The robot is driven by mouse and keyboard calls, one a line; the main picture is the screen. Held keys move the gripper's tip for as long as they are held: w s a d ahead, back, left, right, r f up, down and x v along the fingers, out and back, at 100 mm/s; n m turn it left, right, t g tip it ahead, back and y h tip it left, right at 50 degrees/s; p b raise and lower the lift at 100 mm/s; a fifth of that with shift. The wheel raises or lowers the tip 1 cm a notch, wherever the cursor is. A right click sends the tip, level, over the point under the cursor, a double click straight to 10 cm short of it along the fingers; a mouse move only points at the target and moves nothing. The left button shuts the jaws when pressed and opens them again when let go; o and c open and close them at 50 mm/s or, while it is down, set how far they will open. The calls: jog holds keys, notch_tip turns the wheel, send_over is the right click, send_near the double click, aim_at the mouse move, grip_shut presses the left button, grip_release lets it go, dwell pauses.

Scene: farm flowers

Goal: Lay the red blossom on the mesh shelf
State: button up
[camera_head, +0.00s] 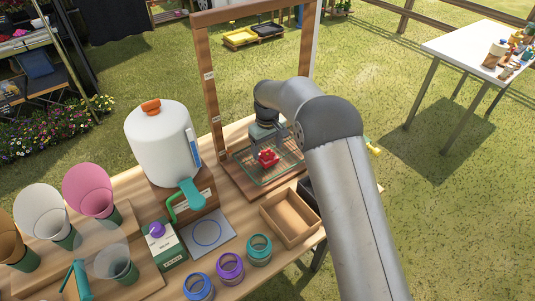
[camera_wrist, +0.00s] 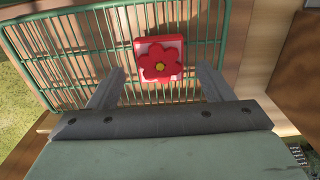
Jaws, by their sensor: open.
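The red blossom (camera_wrist: 159,64), a red flower with a yellow centre on a red and pale block, lies on the green wire mesh shelf (camera_wrist: 110,20) in the wrist view. In the head view the red blossom (camera_head: 267,157) shows over the mesh shelf (camera_head: 252,180), inside a wooden frame. My gripper (camera_wrist: 160,82) is open, with its two fingers apart on either side of the blossom's near edge. The blossom appears clear of both fingers. In the head view my gripper (camera_head: 272,142) is just above and behind the blossom, partly hidden by my arm.
The wooden frame's post (camera_head: 211,90) stands at the shelf's left. An empty wooden tray (camera_head: 290,216) lies in front. A white dispenser (camera_head: 160,140), a carton (camera_head: 164,243) and several coloured jars (camera_head: 230,267) stand left and front on the table.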

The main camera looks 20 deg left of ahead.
aim_at(268, 156)
notch_tip(268, 156, up, 9)
jog(key=b, duration=0.1)
jog(key=s+d+r+m, duration=0.2)
jog(key=s+d+r, duration=0.15)
jog(key=d, duration=0.45)
jog(key=s+d+r+m, duration=0.2)
jog(key=s+d, duration=0.2)
jog(key=d, duration=0.4)
jog(key=s+d+r+m, duration=0.1)
jog(key=s+d+r, duration=0.25)
jog(key=d, duration=0.35)
jog(key=s+d+f+m, duration=0.2)
jog(key=s+d, duration=0.4)
jog(key=s, duration=0.5)
jog(key=s+d+f+m, duration=0.3)
jog(key=s+d, duration=0.3)
jog(key=s, duration=0.4)
jog(key=shift+s+d+m+t, duration=0.15)
jog(key=shift+s+m+t, duration=0.15)
jog(key=shift+s, duration=0.1)
